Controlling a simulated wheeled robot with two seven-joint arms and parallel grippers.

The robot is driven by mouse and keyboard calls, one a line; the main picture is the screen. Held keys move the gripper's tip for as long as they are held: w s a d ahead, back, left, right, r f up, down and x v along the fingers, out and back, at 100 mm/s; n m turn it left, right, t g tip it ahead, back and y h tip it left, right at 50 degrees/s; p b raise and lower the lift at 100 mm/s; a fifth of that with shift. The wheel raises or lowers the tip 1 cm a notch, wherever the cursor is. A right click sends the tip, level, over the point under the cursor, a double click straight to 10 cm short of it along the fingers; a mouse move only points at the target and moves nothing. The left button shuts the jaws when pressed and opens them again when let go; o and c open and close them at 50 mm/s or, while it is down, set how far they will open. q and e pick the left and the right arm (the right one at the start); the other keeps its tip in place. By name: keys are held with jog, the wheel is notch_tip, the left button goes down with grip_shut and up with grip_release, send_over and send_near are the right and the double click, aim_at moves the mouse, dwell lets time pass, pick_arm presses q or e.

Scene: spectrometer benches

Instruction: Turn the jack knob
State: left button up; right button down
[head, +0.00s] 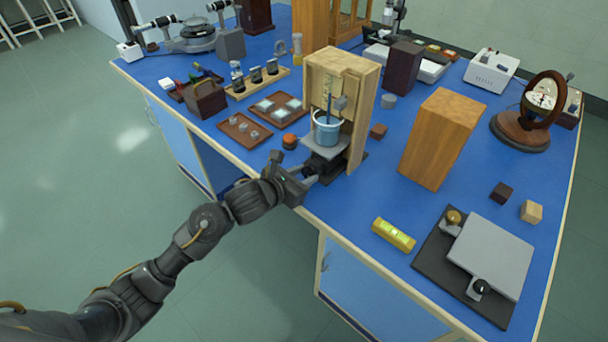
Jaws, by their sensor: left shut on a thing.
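A small lab jack (323,163) with a dark base stands inside an open-fronted wooden box (360,85) near the bench's front edge. Its grey top plate (322,147) bears a blue cup (327,128), with a thin rod coming down into it from above. My left gripper (308,176) reaches in from the lower left and is shut at the front of the jack, on the jack knob. The fingers mostly hide the knob, so its angle cannot be told. My right gripper is not in view.
Wooden trays (245,130) with small parts lie left of the box. A tall wooden block (440,135) stands to its right. A yellow-green level (393,234) and a grey plate on a black base (490,255) lie at the front right.

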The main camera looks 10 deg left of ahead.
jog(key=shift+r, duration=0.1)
pick_arm(q)
jog(key=shift+r+n+p, duration=0.1)
jog(key=shift+n+p, duration=0.2)
jog(key=shift+p, duration=0.1)
jog(key=shift+w+a+n+g+h+p, duration=0.1)
jog(key=shift+n+g+h+p, duration=0.2)
jog(key=shift+n+g+h, duration=0.35)
jog(key=shift+f+n+h, duration=0.2)
jog(key=shift+n+h, duration=0.35)
jog(key=shift+n, duration=0.7)
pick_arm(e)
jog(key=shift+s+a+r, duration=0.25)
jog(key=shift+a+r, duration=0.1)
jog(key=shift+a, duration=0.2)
pick_arm(q)
jog(key=shift+h, duration=0.3)
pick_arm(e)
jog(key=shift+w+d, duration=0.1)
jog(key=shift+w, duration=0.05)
pick_arm(q)
jog(key=o, duration=1)
jog(key=shift+a, duration=0.1)
